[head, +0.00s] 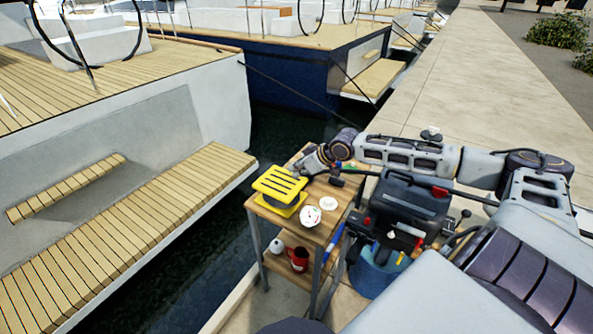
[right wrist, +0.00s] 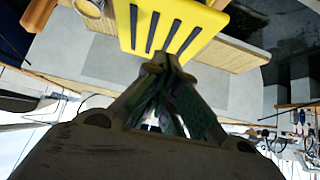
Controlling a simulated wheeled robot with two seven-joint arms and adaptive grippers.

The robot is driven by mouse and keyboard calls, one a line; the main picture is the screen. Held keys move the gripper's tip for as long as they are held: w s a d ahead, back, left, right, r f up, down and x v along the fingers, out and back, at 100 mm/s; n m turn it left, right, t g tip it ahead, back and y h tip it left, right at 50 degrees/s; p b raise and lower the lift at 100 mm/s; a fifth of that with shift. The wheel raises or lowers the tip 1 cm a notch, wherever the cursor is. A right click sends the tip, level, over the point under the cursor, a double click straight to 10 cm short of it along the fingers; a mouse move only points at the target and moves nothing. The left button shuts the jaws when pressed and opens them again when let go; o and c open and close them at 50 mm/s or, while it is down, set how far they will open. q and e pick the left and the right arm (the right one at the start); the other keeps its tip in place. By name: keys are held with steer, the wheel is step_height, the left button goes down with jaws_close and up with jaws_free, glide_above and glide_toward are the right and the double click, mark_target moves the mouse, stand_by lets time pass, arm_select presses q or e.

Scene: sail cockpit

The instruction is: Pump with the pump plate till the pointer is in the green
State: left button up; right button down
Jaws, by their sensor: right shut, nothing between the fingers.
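The yellow slotted pump plate (head: 280,184) stands raised over its yellow base (head: 277,209) on the small wooden cart. A round white gauge (head: 310,216) sits in front of it; its pointer is too small to read. My right gripper (head: 301,173) is at the far right corner of the plate. In the right wrist view its fingertips (right wrist: 167,63) are shut and empty, at the edge of the slotted yellow plate (right wrist: 160,30). I cannot tell whether they touch it. My left gripper is out of view.
A white disc (head: 328,203) lies on the cart top (head: 318,234). A red mug (head: 299,259) and white bottle (head: 276,246) stand on the lower shelf. A dark toolbox (head: 405,204) and blue bucket (head: 372,273) are to the right. Water lies left of the cart.

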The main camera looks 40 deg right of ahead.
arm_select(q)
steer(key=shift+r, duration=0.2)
arm_select(e)
steer(key=shift+w+d, duration=0.15)
stand_by(0.3)
